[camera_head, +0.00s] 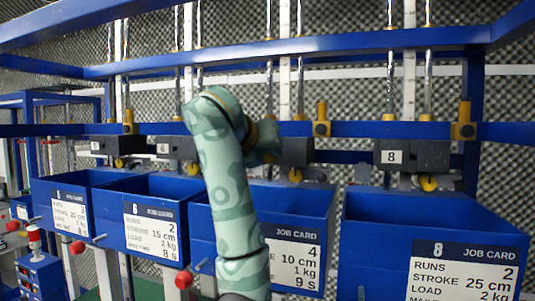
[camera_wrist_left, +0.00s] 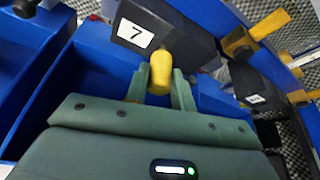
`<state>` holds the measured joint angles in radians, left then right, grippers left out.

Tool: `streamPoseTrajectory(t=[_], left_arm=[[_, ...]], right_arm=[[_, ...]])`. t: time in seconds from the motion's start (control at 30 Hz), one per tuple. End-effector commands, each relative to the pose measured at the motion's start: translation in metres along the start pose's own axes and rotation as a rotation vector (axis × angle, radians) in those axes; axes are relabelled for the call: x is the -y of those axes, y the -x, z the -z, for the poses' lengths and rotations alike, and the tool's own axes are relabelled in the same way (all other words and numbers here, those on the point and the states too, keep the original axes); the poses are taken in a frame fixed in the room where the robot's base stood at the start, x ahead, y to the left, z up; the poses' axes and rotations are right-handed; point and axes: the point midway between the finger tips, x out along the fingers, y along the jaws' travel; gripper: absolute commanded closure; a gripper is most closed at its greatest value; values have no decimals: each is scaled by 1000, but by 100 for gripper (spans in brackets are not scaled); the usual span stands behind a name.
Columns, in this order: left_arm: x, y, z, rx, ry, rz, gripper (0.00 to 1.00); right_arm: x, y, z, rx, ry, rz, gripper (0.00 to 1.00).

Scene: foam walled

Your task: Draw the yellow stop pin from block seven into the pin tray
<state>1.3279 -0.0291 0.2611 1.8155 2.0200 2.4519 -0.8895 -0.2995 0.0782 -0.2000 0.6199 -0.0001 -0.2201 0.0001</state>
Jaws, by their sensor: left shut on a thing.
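Block seven (camera_wrist_left: 180,30) is a dark block with a white "7" label in the left wrist view. In the head view block seven (camera_head: 297,152) shows behind my arm, its label hidden. The yellow stop pin (camera_wrist_left: 160,68) is at the lower edge of the block, right of the label; a yellow tip (camera_head: 295,175) shows below the block in the head view. My left gripper (camera_wrist_left: 160,88) is shut on the pin, one finger on each side. How deep the pin sits is hidden. I cannot make out the pin tray. My right gripper is not in view.
Blue bins with job cards stand below the blocks; the bin numbered 8 (camera_head: 440,240) is at right, the bin numbered 6 (camera_head: 150,222) at left. Block eight (camera_head: 425,155) hangs at right. A blue rail (camera_head: 365,130) with yellow clamps runs behind, with chrome rods above.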

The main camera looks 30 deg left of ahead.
Motion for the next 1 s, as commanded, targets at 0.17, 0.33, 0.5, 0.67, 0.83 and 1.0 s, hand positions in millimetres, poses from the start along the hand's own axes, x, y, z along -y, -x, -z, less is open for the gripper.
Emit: streamPoseTrajectory(t=[0.17, 0.33, 0.5, 0.67, 0.83, 1.0], left_arm=[[-1, 8, 3, -1, 0, -3, 99], [-1, 15, 7, -1, 1, -3, 99], [0, 23, 10, 1, 2, 0, 99], [1, 30, 12, 2, 0, 1, 99], [1, 38, 15, 3, 0, 1, 99], [1, 45, 19, 1, 1, 3, 99]], right_arm=[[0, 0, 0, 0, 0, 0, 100], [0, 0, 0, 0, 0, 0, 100], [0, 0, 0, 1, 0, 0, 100], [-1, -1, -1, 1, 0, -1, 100], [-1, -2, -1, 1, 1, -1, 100], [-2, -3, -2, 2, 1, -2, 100]])
